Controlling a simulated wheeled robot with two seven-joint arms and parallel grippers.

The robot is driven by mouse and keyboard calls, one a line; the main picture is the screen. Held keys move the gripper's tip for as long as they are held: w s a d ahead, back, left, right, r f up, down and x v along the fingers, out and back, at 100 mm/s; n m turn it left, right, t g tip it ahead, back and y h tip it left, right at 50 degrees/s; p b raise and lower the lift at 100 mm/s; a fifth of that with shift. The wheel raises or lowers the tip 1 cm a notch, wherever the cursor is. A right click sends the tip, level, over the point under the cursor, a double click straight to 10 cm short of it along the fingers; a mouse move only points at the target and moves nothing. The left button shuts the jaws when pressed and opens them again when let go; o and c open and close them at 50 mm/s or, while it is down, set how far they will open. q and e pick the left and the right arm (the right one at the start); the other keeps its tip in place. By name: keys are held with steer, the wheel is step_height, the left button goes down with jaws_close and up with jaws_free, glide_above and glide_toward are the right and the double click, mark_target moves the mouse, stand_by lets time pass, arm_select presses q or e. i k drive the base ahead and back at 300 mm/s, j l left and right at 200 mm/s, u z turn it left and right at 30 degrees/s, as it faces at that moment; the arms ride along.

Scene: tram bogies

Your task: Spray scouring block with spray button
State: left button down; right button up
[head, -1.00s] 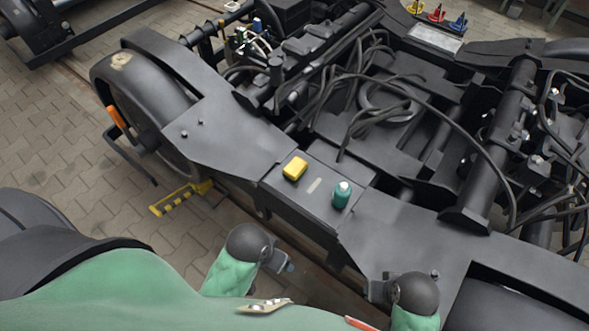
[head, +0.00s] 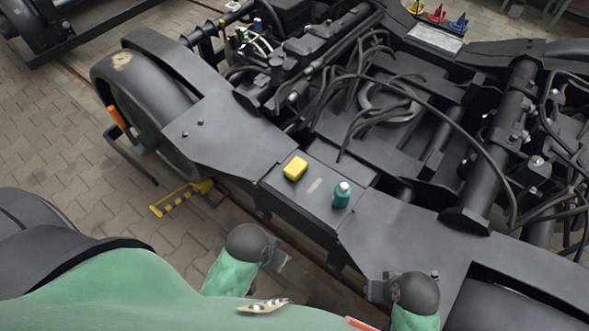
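A yellow block (head: 295,168), which looks like the scouring block, lies on the flat dark plate of the bogie frame (head: 270,186). A small teal bottle with a pale top (head: 342,194) stands upright on the same plate, to the right of the block and apart from it. The pale top may be the spray button; it is too small to tell. My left gripper (head: 281,260) is below the plate's front edge, apart from both things. My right gripper (head: 374,288) is below and right of the bottle, near the frame's edge. The finger openings cannot be made out.
A small pale strip lies on the plate between block and bottle. Cables (head: 430,95) and pipes fill the bogie's middle behind the plate. Red, yellow and blue items stand far back.

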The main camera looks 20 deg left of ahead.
mark_target(344, 187)
steer(key=k+l+u, duration=0.25)
steer(key=l, duration=0.25)
steer(key=k+l+u, duration=0.3)
steer(key=k+l, duration=0.15)
steer(key=k, duration=0.05)
